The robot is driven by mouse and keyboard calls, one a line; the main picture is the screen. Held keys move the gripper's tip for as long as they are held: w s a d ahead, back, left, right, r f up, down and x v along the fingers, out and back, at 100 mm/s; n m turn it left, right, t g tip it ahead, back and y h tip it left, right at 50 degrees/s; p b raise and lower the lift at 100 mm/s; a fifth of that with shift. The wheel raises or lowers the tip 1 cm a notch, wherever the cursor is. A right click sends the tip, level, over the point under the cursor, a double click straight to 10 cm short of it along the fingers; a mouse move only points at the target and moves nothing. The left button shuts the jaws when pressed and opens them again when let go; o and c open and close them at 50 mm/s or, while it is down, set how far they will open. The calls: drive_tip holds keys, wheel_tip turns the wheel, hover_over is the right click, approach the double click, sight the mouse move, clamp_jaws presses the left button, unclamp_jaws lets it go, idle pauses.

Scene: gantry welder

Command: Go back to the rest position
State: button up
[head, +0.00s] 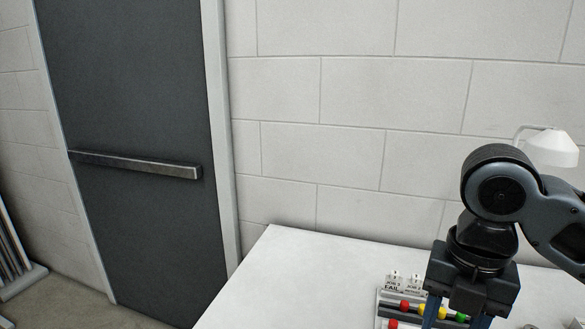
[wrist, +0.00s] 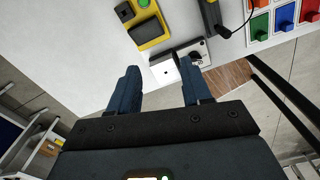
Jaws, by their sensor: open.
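My gripper (head: 460,318) is at the lower right of the head view, pointing down over the white table (head: 285,275). Its fingertips are cut off by the lower edge there. In the wrist view the two blue fingers of my gripper (wrist: 158,76) are wide apart with nothing held between them. Beyond them a light plate with a dark knob (wrist: 182,64) lies at the table's edge. I cannot tell how far the fingers are from it.
A panel with red, yellow and green knobs (head: 404,306) and small job signs (head: 394,282) stands beside my gripper. A white lamp (head: 553,148) is behind my arm. The table's left part is clear.

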drive_tip(key=w+a+r+m+t+y, duration=0.1)
drive_tip(key=a+m+t+y, duration=0.4)
drive_tip(key=a, duration=0.7)
drive_tip(key=w+a+r+m+t+y, duration=0.1)
drive_tip(key=a+r+m+t+y, duration=0.15)
drive_tip(key=a+m+y, duration=0.7)
drive_tip(key=s+d+f+m+t+h, duration=0.45)
drive_tip(key=s+f+m+h, duration=0.2)
drive_tip(key=s, duration=0.25)
drive_tip(key=s+d+f+m+t+h, duration=0.3)
drive_tip(key=s+d+f+m+h, duration=0.25)
drive_tip(key=s+m, duration=0.25)
drive_tip(key=s+d+h, duration=0.1)
drive_tip(key=s+d, duration=0.5)
drive_tip(key=s, duration=0.3)
drive_tip(key=s+d+h, duration=0.2)
drive_tip(key=s+d, duration=0.4)
drive_tip(key=s, duration=0.4)
wheel_tip(320, 180, down, 9)
drive_tip(key=b, duration=1)
drive_tip(key=shift+w+a, duration=0.25)
drive_tip(key=shift+w, duration=0.15)
drive_tip(key=shift+y, duration=0.25)
